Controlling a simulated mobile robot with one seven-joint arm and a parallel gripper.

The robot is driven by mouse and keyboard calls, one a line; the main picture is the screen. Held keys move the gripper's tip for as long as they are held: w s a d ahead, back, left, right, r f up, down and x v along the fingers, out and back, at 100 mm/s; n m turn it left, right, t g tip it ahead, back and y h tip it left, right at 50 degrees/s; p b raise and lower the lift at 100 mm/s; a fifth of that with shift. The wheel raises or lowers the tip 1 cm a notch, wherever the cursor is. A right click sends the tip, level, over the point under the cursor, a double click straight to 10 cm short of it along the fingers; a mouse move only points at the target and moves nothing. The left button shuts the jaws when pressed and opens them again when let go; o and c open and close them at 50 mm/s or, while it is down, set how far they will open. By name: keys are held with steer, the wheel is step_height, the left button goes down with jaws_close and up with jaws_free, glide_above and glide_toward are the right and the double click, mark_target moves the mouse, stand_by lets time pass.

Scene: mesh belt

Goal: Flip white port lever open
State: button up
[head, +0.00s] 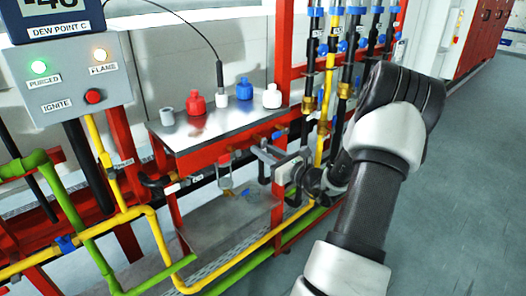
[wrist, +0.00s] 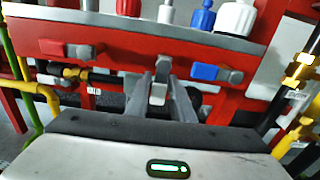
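The white port lever (wrist: 158,92) is the pale grey-white handle at the middle of the red front rail (wrist: 120,50) in the wrist view. It points down toward my gripper. My gripper (wrist: 164,103) is open, with one grey finger on each side of this lever; I cannot tell whether either finger touches it. In the head view my gripper (head: 268,163) is at the front of the red bench, below its steel top (head: 225,125). The white lever is not clearly distinguishable there.
A red lever (wrist: 82,51) is left of the white one and a blue lever (wrist: 207,72) is close to its right. Several coloured caps, including a blue one (head: 244,88), stand on the bench. Yellow pipes (head: 155,225) run below left. Open floor (head: 470,180) lies right.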

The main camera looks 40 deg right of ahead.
steer(key=shift+o, duration=1.3)
steer(key=shift+s, duration=0.15)
steer(key=s+d+p, duration=0.1)
steer(key=s+p, duration=0.1)
steer(key=s, duration=1.5)
steer(key=shift+d+p, duration=0.2)
steer(key=shift+p, duration=0.1)
